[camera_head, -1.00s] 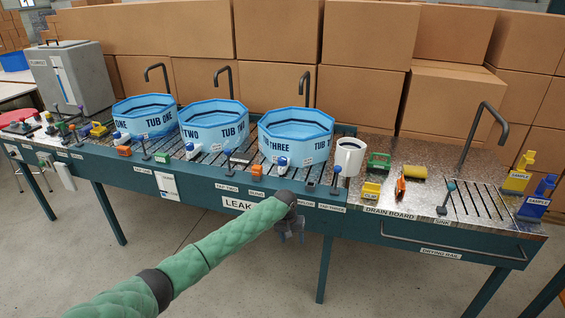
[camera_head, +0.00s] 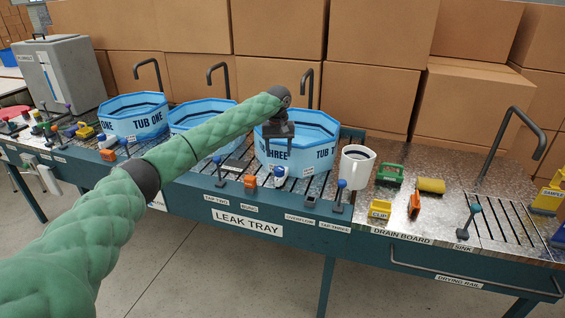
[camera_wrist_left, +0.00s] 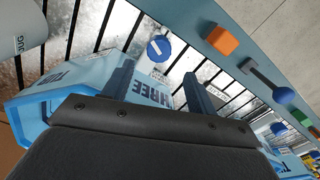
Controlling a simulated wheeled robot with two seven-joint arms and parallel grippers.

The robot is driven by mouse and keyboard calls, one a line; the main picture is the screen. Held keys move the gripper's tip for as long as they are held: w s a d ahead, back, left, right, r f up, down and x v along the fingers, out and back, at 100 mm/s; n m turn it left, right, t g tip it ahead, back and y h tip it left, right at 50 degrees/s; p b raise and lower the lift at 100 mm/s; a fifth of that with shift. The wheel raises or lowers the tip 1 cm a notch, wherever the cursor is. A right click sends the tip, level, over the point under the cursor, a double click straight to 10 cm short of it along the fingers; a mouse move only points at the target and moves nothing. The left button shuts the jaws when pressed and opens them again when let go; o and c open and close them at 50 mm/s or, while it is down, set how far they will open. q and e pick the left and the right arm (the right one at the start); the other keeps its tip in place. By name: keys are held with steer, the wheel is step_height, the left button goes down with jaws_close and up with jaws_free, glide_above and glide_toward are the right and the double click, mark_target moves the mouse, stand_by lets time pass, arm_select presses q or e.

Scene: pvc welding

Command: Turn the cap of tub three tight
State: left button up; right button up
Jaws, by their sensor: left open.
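Tub three (camera_head: 322,133) is a light-blue octagonal basin of water on the slatted leak tray. Its cap (camera_head: 279,172), white with blue, sits low at the tub's front. In the left wrist view the cap (camera_wrist_left: 159,48) shows a round blue face with a white bar. My left gripper (camera_head: 277,143) hangs in front of the tub wall, above the cap and apart from it. In the left wrist view the gripper (camera_wrist_left: 158,85) is open and empty, and the cap lies beyond its two fingertips, roughly between their lines. My right gripper is out of view.
An orange block (camera_head: 250,182) and a blue-topped lever (camera_head: 219,170) stand left of the cap. Tub two (camera_head: 190,117) is beside tub three. A curved faucet (camera_head: 308,86) rises behind.

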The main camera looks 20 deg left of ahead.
mark_target(279, 168)
arm_select(q)
steer(key=shift+s+d, duration=0.1)
steer(key=shift+d, duration=0.05)
steer(key=shift+s+d+f, duration=0.1)
steer(key=shift+s+f, duration=0.05)
steer(key=shift+s, duration=0.05)
steer(key=f+p, duration=0.1)
steer(key=f, duration=0.4)
steer(key=shift+w+f, duration=0.15)
steer(key=shift+w, duration=0.05)
steer(key=shift+s+f+p, duration=0.15)
steer(key=shift+f+p, duration=0.15)
steer(key=shift+f, duration=0.5)
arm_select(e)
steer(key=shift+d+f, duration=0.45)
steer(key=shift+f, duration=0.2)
arm_select(q)
steer(key=shift+r, duration=0.1)
steer(key=c, duration=1)
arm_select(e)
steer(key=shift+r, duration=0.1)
